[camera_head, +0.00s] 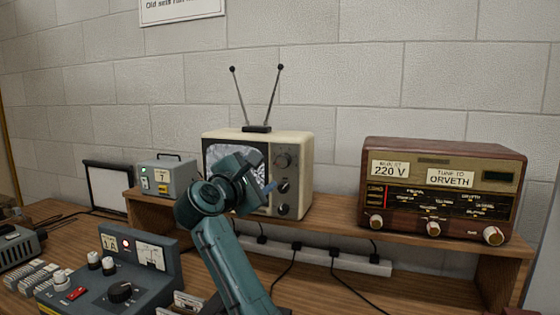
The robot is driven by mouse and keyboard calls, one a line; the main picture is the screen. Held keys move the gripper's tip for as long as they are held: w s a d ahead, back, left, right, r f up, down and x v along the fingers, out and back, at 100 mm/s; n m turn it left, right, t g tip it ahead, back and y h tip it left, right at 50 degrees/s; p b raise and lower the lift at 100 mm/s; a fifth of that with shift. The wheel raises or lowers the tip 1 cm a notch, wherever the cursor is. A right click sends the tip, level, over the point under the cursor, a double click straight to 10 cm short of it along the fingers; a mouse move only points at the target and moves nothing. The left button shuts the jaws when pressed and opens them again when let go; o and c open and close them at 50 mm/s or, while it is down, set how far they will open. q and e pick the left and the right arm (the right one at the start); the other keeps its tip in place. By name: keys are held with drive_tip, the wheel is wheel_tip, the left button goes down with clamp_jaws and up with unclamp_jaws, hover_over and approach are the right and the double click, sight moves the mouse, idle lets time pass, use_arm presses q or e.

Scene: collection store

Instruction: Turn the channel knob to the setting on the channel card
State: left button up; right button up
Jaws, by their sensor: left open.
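A cream television (304,172) with two antennas stands on the wooden shelf. Its screen (222,153) shows grey static and is partly hidden by my arm. A large round knob (283,160) sits at the top of its right-hand panel, with two smaller dark knobs (284,186) below. No labels on them are readable. A small card with a 7 (162,178) is on the grey box to the left; its other text is too small to read. My left gripper (269,187) is open in front of the panel, just left of the middle knob; contact cannot be told. My right gripper is not in view.
A brown radio (448,151) with cards reading 220 V and TUNE TO ORVETH stands right on the shelf (345,223). The grey box (182,177) stands left. A blue-grey control panel (85,290) with knobs lies front left. A power strip (345,262) with cables is below the shelf.

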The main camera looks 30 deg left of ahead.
sight(281, 162)
use_arm(q)
drive_tip(key=w, duration=0.3)
drive_tip(key=w+a+p, duration=0.1)
drive_tip(key=w, duration=0.2)
drive_tip(key=w+p, duration=0.1)
drive_tip(key=w, duration=0.2)
drive_tip(key=shift+w+a, duration=0.25)
drive_tip(key=shift+w, duration=0.15)
drive_tip(key=c, duration=1)
